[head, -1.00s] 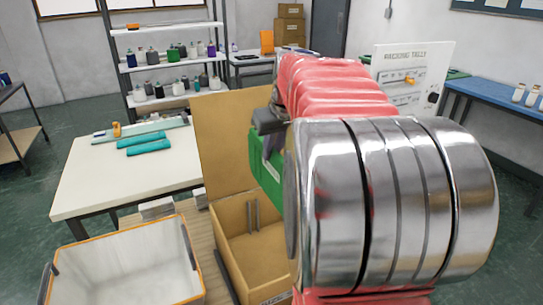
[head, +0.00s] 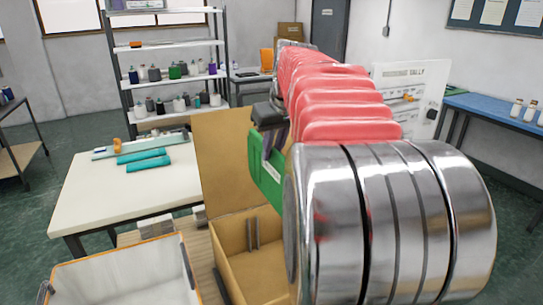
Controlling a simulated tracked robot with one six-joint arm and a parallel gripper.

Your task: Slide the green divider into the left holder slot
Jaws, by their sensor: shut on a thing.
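The green divider (head: 266,178) is a flat green panel with a pale label, seen in the head view above the tan box. My gripper (head: 271,140) is shut on its upper edge and holds it in the air, tilted. My arm hides the divider's right part. The tan holder box (head: 232,268) stands below with its tall back panel (head: 222,150) upright behind it. Two thin grey upright strips (head: 252,234) on its inner wall look like a slot. The divider is above the box, to the right of these strips. The right side of the box is hidden by my arm.
A white bin with an orange rim (head: 120,268) stands left of the box. A pale table (head: 110,200) behind it carries teal rolls (head: 146,160). A tally board (head: 420,90) stands at the right, behind my arm. Shelves with bottles stand at the back.

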